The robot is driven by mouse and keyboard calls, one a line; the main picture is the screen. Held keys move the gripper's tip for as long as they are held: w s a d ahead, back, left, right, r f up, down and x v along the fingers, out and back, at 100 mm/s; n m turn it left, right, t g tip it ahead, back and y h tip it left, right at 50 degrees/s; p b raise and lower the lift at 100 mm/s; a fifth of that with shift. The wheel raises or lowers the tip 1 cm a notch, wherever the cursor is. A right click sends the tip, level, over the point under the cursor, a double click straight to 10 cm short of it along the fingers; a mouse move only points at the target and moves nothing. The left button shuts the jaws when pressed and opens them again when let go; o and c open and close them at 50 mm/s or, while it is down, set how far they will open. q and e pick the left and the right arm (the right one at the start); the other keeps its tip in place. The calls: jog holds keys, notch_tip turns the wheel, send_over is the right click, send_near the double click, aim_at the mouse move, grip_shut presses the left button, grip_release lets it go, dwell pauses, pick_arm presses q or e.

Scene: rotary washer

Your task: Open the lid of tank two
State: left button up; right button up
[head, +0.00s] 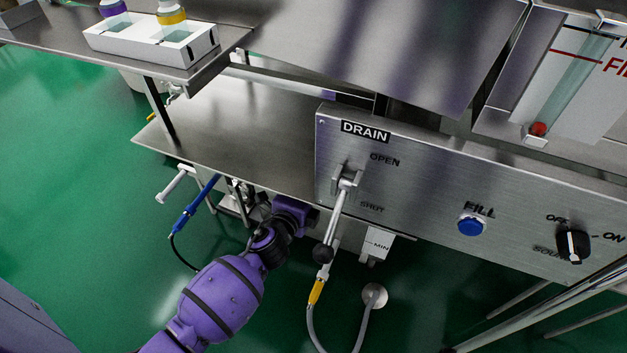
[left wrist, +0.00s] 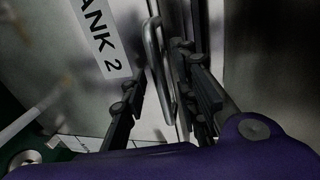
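In the left wrist view a white label reading "ANK 2" (left wrist: 101,38), its first letter cut off, is on a grey metal panel (left wrist: 55,70). A bent metal bar handle (left wrist: 157,62) stands beside the label. My left gripper (left wrist: 160,72) is open, with dark fingers on either side of the handle; I cannot tell whether either finger touches it. In the head view my purple left arm reaches in from the bottom, and its wrist is at the lower edge of the steel bench; the fingers are hidden there. My right gripper is in neither view.
In the head view a steel panel (head: 440,190) carries a drain lever (head: 338,205), a blue fill button (head: 470,226) and a black knob (head: 572,243). A white bottle rack (head: 150,42) stands on the upper shelf. Green floor (head: 70,130) is open at left.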

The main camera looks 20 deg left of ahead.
pick_arm(q)
jog(key=c, duration=0.6)
grip_shut()
